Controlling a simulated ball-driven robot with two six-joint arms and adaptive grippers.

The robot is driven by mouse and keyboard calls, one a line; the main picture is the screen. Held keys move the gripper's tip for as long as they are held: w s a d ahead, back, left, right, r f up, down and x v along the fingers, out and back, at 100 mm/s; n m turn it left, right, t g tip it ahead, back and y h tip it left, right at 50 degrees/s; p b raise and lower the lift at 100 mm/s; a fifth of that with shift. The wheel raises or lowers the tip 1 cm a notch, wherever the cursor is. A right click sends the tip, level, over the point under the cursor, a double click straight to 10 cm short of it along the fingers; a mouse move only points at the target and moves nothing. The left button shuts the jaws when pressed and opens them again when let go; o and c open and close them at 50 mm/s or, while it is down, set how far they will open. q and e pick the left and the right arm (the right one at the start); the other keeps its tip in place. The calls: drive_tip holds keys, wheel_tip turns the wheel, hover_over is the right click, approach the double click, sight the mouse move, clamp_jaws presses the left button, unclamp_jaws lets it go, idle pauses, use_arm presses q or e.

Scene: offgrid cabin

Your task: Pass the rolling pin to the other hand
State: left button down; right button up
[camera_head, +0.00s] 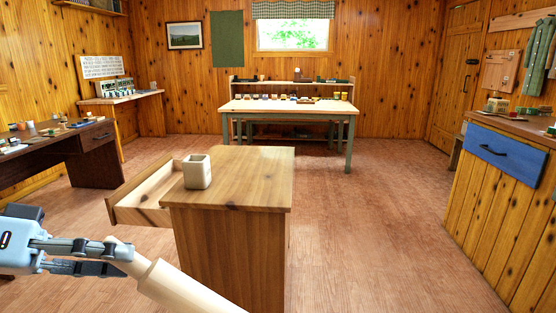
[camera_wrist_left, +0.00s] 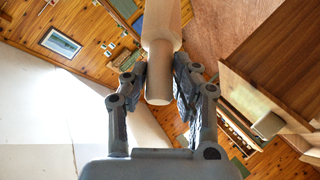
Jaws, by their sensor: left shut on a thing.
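A pale wooden rolling pin (camera_head: 178,288) shows at the bottom left of the head view, tilted down to the right, its far end cut off by the frame edge. My left gripper (camera_head: 120,257) is shut on the handle near one end and holds it in the air in front of the wooden cabinet. In the left wrist view, the rolling pin (camera_wrist_left: 161,40) runs away from me, its handle between the two fingers of my left gripper (camera_wrist_left: 160,82). My right gripper is not in either view.
A wooden cabinet (camera_head: 240,180) with an open drawer (camera_head: 145,195) stands just beyond, a beige cup (camera_head: 197,171) on its top. A blue-drawer counter (camera_head: 504,152) is at right, a dark desk (camera_head: 75,143) at left. The floor between cabinet and counter is clear.

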use_arm(q)
drive_tip(key=shift+n+t+y, duration=0.4)
drive_tip(key=shift+n+t, duration=0.3)
drive_tip(key=r, duration=0.2)
drive_tip(key=w+r, duration=0.1)
drive_tip(key=r, duration=0.4)
drive_tip(key=shift+w+d+r, duration=0.2)
drive_tip(key=shift+d+r, duration=0.1)
drive_tip(key=shift+w+d+r+n+t+y, duration=0.1)
drive_tip(key=shift+r+n+t+y, duration=0.2)
drive_tip(key=shift+r+n+t, duration=0.1)
drive_tip(key=shift+d, duration=0.1)
